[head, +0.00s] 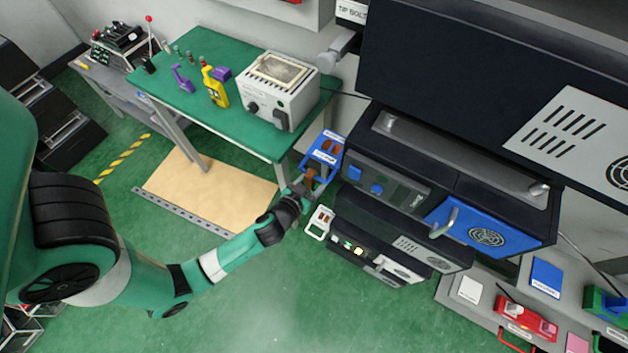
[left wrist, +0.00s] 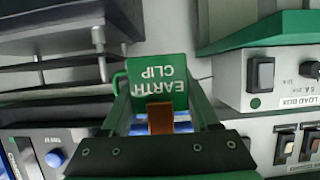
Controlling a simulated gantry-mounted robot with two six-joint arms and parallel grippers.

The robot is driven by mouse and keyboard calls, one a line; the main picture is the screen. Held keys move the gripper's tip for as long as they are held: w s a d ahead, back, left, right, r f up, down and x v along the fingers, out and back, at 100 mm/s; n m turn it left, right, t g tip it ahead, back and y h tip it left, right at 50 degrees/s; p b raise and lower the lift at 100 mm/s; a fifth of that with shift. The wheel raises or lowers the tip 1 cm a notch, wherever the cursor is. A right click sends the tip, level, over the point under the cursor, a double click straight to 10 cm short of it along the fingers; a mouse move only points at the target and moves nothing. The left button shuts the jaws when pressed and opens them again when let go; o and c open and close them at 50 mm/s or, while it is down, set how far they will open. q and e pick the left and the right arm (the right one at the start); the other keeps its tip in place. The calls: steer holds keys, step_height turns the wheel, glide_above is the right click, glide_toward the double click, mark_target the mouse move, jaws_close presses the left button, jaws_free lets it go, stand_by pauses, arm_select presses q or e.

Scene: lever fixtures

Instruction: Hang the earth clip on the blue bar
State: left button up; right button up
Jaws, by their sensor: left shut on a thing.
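The earth clip (left wrist: 157,82) is a green block with white lettering, upside down in the left wrist view, with a copper-brown piece (left wrist: 160,118) at its near end. My left gripper (left wrist: 160,122) is shut on it. In the head view my left gripper (head: 303,188) is beside the dark cabinets, just below a blue fixture (head: 325,148) with brown parts. I cannot tell whether the clip touches that fixture, and the clip is mostly hidden there. No part is clearly identifiable as the blue bar. My right gripper is out of view.
A white fixture (head: 320,222) sits below my gripper. A blue panel (head: 483,222) with a handle is on the cabinet at right. The floor at front centre is clear.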

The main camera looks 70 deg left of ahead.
arm_select(q)
steer(key=shift+w+a, duration=0.3)
steer(key=shift+w+a+f+b, duration=0.1)
steer(key=shift+w+f+b, duration=0.1)
steer(key=shift+f+b, duration=0.55)
steer(key=o, duration=1.4)
steer(key=shift+o, duration=0.2)
steer(key=shift+s+r, duration=0.1)
